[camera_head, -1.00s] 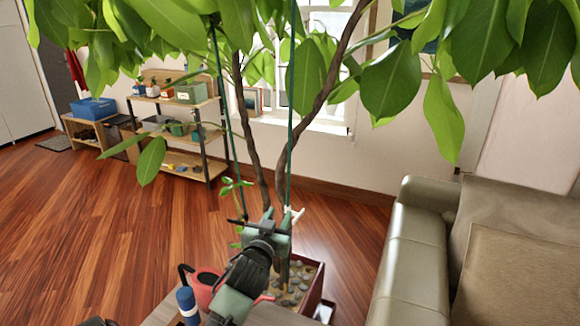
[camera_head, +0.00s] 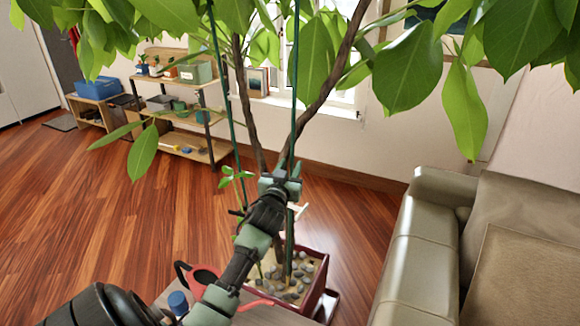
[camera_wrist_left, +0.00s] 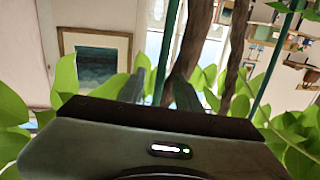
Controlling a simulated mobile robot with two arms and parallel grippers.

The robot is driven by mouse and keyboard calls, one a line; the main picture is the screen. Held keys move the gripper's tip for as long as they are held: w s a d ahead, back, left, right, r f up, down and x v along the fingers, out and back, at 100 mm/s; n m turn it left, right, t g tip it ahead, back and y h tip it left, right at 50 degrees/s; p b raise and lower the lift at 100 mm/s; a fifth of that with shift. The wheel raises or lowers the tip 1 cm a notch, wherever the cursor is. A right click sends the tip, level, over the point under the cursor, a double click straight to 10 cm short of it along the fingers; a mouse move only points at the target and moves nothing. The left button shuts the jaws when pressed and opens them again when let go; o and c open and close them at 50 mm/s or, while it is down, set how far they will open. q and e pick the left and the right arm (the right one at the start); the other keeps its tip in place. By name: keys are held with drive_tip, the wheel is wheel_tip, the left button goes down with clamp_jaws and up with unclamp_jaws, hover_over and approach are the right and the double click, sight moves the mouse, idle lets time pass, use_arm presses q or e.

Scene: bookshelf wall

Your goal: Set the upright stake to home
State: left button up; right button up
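The upright stake (camera_head: 295,95) is a thin green pole, nearly vertical, running from the leaves down to the planter (camera_head: 314,291) of pebbles. My left gripper (camera_head: 287,170) is at the stake in the head view, above the planter. In the left wrist view, the gripper's two fingers (camera_wrist_left: 160,92) are apart, with the green stake (camera_wrist_left: 170,45) showing between them and a gap at the sides. Whether a finger touches it I cannot tell. A second green stake (camera_head: 220,80) leans on the left. My right gripper is not in view.
Brown trunks (camera_head: 325,85) rise close to the stake, and large leaves (camera_head: 395,85) hang around it. A red watering can (camera_head: 203,279) and a blue-capped bottle (camera_head: 178,302) stand by my left arm. A sofa (camera_head: 425,235) is at right; floor is free at left.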

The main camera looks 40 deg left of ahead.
use_arm(q)
clamp_jaws()
drive_tip(key=shift+f, duration=0.1)
idle(1.4)
